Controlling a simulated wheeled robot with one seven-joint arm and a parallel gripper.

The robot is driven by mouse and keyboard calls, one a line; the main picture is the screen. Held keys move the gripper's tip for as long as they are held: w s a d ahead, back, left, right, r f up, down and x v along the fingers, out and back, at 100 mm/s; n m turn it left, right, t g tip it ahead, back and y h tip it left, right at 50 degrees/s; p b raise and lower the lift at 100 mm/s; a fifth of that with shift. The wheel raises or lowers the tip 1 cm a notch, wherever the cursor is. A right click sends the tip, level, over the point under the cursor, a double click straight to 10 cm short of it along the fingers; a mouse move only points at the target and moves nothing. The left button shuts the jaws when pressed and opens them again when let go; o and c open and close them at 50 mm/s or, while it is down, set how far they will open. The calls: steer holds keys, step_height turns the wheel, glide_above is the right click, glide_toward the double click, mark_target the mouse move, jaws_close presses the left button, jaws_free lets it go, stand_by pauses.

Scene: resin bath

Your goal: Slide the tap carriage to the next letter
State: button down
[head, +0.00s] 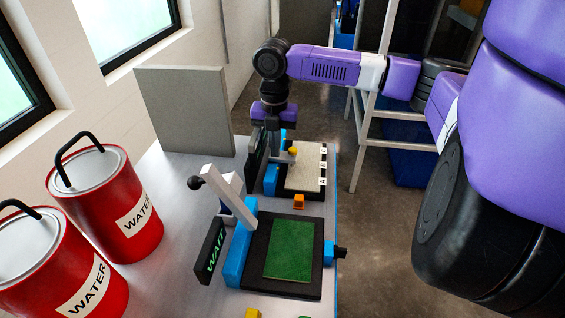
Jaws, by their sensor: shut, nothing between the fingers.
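The lettered bed (305,172) is a pale grey plate at the back of the table, with labels A, B and C running from near to far along its right edge. A blue block (271,180) stands at its left side. A small yellow knob (292,151) shows at the bed's far left; it may belong to the tap carriage, whose outline is largely hidden by my gripper. My gripper (274,148) points down beside the yellow knob, just left of it. It is shut and empty; I cannot tell whether it touches the carriage.
A nearer station has a green board (291,248), a white lever (229,193) with a black ball and a WAIT sign (211,249). Red water cans (108,199) stand left; a grey panel (185,108) stands behind.

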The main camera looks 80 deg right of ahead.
steer(key=shift+w+d, duration=0.1)
steer(key=shift+d, duration=1.15)
steer(key=shift+a, duration=0.2)
steer(key=shift+a+p, duration=0.45)
steer(key=shift+p, duration=0.05)
steer(key=shift+r, duration=0.15)
step_height(320, 180, up, 9)
steer(key=p, duration=0.7)
